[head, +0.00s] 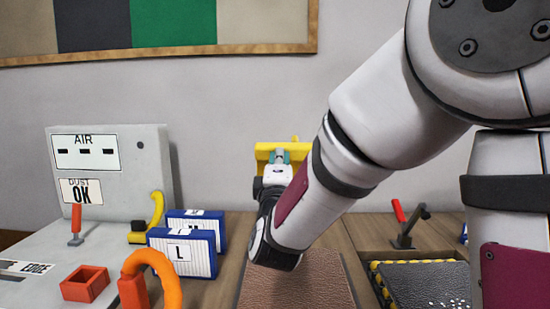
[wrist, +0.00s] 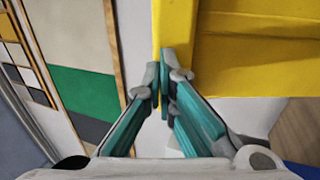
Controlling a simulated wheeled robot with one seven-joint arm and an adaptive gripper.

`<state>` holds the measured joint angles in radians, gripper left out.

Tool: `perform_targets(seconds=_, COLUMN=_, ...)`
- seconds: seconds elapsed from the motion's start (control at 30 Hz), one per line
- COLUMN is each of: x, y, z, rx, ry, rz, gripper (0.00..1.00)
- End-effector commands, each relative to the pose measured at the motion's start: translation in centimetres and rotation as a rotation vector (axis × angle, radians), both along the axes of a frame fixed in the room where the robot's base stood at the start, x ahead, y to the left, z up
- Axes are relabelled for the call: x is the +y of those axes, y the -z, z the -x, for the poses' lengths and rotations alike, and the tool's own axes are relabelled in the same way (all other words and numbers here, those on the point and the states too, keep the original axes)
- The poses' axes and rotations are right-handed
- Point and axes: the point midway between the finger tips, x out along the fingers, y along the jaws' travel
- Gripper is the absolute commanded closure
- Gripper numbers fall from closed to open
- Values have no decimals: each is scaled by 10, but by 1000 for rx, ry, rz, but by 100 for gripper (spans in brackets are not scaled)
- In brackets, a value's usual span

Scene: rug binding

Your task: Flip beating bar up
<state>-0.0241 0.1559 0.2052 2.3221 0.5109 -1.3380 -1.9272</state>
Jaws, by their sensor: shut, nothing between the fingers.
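A yellow fixture (head: 264,151) stands at the back of the table behind my gripper; it may carry the beating bar, but I cannot tell which part that is. In the wrist view its broad yellow face (wrist: 245,45) fills the upper right, with a narrow yellow edge (wrist: 157,22) just beyond my fingertips. My gripper (head: 279,155) is shut and empty, its teal fingers together (wrist: 163,78) at that edge. I cannot tell whether they touch it. My wrist and arm hide much of the fixture in the head view.
A brown textured mat (head: 300,285) lies below my wrist. Left are a grey AIR/DUST machine (head: 150,160), blue-and-white boxes (head: 184,255), an orange hose (head: 158,262) and a red square holder (head: 85,284). Right are a black tray (head: 430,283) with yellow edging and a red-handled tool (head: 404,225).

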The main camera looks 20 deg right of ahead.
Motion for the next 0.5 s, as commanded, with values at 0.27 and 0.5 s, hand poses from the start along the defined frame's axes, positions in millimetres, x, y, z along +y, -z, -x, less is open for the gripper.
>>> perform_targets(seconds=0.27, x=-7, y=-18, z=-21, rx=81, ry=2, rz=-28, gripper=100)
perform_targets(seconds=0.5, x=-14, y=-28, z=-44, rx=165, ry=1, rz=-54, gripper=100)
